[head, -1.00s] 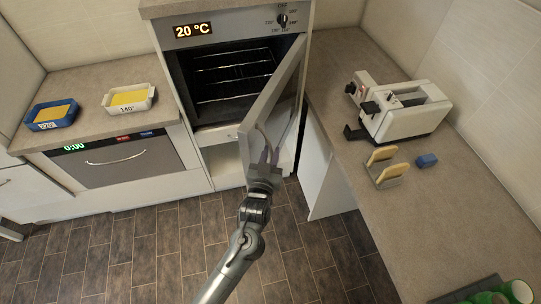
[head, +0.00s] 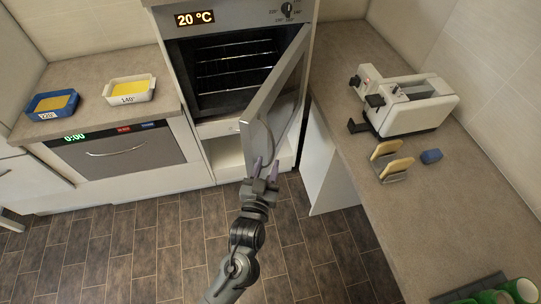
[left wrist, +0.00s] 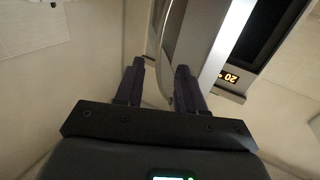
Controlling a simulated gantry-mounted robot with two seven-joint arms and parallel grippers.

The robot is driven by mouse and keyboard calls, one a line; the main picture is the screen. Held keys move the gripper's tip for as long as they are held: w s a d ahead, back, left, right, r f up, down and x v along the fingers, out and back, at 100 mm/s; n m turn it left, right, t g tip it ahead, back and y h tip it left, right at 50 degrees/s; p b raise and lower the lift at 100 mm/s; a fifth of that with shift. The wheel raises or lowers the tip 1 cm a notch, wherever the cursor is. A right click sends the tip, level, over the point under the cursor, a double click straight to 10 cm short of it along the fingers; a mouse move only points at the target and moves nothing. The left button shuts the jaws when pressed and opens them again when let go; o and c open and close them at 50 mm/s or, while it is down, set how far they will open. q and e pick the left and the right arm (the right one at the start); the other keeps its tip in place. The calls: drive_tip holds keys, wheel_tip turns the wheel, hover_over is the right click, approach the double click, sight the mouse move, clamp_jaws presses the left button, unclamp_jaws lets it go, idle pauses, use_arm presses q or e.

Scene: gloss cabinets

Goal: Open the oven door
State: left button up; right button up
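The oven (head: 240,27) stands at the back centre and its display reads 20 °C. Its door (head: 274,92) hangs from the right side and stands swung well out, so the dark cavity with wire racks (head: 232,72) shows. My left gripper (head: 265,167) is by the door's lower outer part, with its two purple fingers apart. In the left wrist view the curved door handle (left wrist: 165,45) shows between and beyond the open fingers (left wrist: 158,75); I cannot tell whether they touch it. Nothing is held. My right gripper is out of view.
The right counter (head: 440,225) carries a white toaster-like machine (head: 415,110), bread slices in a holder (head: 392,168) and a blue block (head: 431,156). Blue (head: 53,104) and white trays (head: 129,90) sit on the left counter. The floor in front is clear.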

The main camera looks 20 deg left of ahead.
use_arm(q)
drive_tip(key=shift+s+d, duration=0.15)
drive_tip(key=shift+s, duration=1.2)
